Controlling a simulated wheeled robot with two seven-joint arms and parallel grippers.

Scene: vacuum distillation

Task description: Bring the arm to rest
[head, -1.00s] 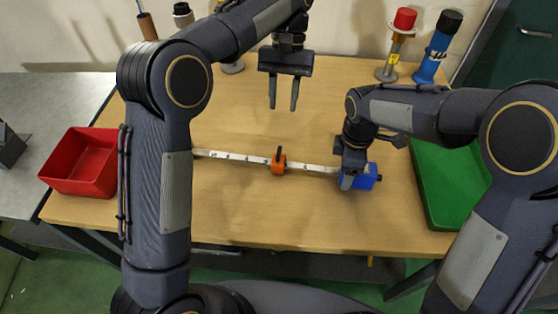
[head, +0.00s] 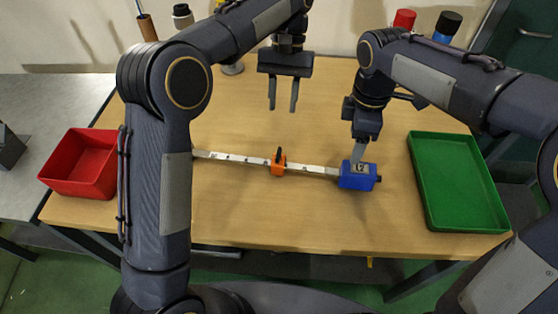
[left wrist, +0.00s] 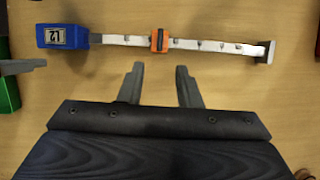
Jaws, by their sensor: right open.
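My left gripper (head: 283,95) is open and empty above the table, behind the ruled strip in the head view; its two fingers also show in the left wrist view (left wrist: 160,85). My right gripper (head: 360,150) is open, its fingers pointing down just behind and above the blue block (head: 357,176). In the head view I cannot tell whether a fingertip touches the block. The block has a label and sits at the right end of the white strip (head: 225,157). An orange slider (head: 278,163) sits around the strip's middle. Part of the strip's left end is hidden behind my left arm.
A red tray (head: 82,165) stands at the table's left and a green tray (head: 458,183) at its right. Red-topped (head: 404,19) and black-topped (head: 447,25) items stand at the back right. The wooden table (head: 270,215) is clear in front of the strip.

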